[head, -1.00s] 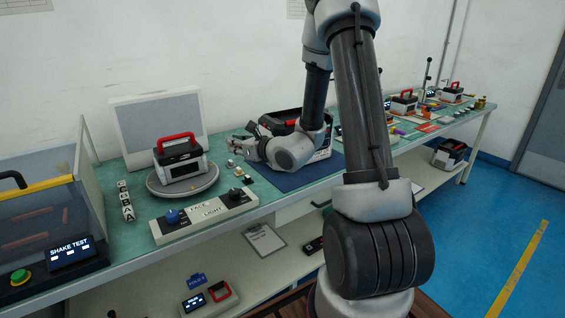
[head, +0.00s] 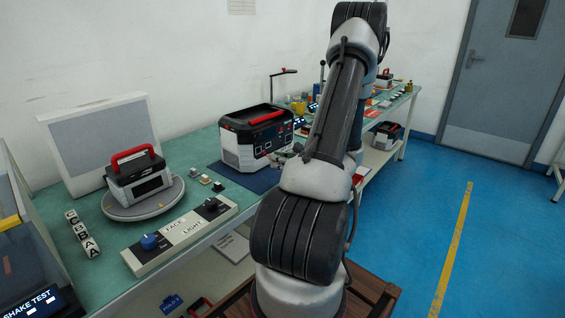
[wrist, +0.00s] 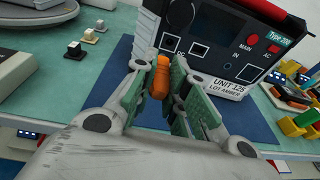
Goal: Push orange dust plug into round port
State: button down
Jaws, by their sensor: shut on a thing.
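An orange dust plug (wrist: 159,78) is held between the green-padded fingers of my gripper (wrist: 163,72) in the wrist view. A white and black power unit with a red handle, labelled "UNIT 125", stands beyond it (wrist: 225,40); it also shows on the blue mat in the head view (head: 256,138). A round port (wrist: 179,14) is on the unit's front panel, up and right of the plug. The plug appears apart from the port. In the head view my gripper is mostly hidden behind my arm, close to the unit's front.
Square sockets or buttons are on the panel below the port. A second unit (head: 140,178) sits on a round turntable (head: 146,207) at left. A control box (head: 180,235) lies along the bench's front edge. Small blocks (wrist: 92,36) stand left of the mat (wrist: 150,110).

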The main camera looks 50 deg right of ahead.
jog(key=shift+s+d+f, duration=0.15)
jog(key=shift+s+d, duration=0.35)
jog(key=shift+s, duration=0.2)
jog(key=shift+s, duration=0.1)
jog(key=shift+r+x, duration=0.2)
jog(key=shift+x, duration=0.75)
jog(key=shift+r+x, duration=0.2)
jog(key=shift+x, duration=0.75)
jog(key=shift+r+x, duration=0.2)
jog(key=shift+x, duration=0.8)
jog(key=shift+r+x, duration=0.25)
jog(key=shift+x, duration=1.05)
jog(key=c, duration=1.3)
grip_release()
jog(key=shift+d, duration=0.1)
jog(key=shift+c, duration=0.2)
jog(key=v, duration=1.2)
